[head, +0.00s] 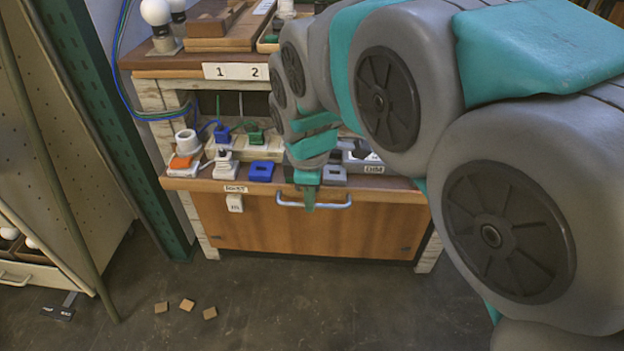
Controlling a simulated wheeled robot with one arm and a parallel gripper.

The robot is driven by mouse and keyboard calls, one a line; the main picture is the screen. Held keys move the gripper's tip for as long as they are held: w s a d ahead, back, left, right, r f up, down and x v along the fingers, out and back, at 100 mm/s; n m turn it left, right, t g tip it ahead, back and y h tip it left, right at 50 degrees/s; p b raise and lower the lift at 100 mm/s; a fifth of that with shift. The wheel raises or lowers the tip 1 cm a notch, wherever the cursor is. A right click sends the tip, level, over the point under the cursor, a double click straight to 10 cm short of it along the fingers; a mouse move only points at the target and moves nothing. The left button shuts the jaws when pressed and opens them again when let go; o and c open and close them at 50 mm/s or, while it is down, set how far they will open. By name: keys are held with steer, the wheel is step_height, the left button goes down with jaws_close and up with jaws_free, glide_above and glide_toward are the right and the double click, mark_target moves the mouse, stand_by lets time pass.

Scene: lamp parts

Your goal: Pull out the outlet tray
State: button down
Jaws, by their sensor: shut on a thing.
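The outlet tray appears to be the wooden-edged tray (205,186) set in the bench, with a small label on its front lip and blue and grey blocks on it. A pale bar handle (335,205) runs along the top of the brown wooden front panel below that lip. My gripper (309,199) points down at the middle of the handle, its teal fingers closed on the bar. The fingers hide the middle of the handle, and my arm covers part of the tray's right side.
Blue blocks (261,171), a grey block (334,175) and a white cup-like part (187,142) stand on the tray. Cables hang at the bench's left. Several small wooden pieces (187,305) lie on the floor. A perforated panel (75,130) stands left; floor before the bench is mostly clear.

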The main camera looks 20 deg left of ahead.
steer(key=shift+s+d, duration=0.15)
steer(key=shift+s, duration=0.5)
steer(key=shift+s+d, duration=0.15)
steer(key=shift+s, duration=0.45)
steer(key=c, duration=0.9)
jaws_free()
steer(key=shift+r, duration=0.15)
step_height(320, 180, up, 7)
steer(key=s, duration=0.1)
steer(key=shift+s+d+r, duration=0.15)
steer(key=shift+s+r, duration=0.05)
